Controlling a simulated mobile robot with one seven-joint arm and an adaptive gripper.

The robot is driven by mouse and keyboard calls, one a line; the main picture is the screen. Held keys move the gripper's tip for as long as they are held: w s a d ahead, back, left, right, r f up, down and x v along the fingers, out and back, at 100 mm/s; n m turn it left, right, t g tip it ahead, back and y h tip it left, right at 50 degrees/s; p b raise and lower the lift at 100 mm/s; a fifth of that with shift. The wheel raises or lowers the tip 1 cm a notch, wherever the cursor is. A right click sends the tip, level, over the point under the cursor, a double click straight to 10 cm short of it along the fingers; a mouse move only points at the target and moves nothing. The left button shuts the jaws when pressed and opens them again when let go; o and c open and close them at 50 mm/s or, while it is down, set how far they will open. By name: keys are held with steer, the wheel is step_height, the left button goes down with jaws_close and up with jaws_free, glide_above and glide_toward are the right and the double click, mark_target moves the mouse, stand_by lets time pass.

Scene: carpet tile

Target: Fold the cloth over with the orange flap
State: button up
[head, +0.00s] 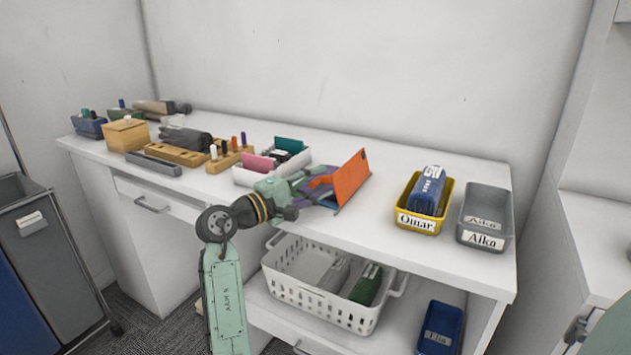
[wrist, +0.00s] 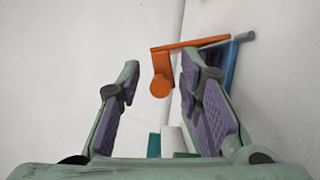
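The orange flap (head: 351,177) stands tilted up on the white counter, just beyond my gripper (head: 316,184). In the wrist view the orange flap (wrist: 190,47) shows nearly edge-on, with a round orange knob (wrist: 160,87) on an arm below it.
A white tray (head: 243,178) with pink and teal items stands left of the flap. A yellow bin (head: 416,222) holding a blue pack and a grey bin (head: 486,217) stand to the right. A white basket (head: 300,292) sits on the shelf below. The counter between flap and yellow bin is clear.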

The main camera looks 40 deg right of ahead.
steer(key=shift+c, duration=0.2)
jaws_close()
steer(key=shift+w+r, duration=0.1)
stand_by(0.5)
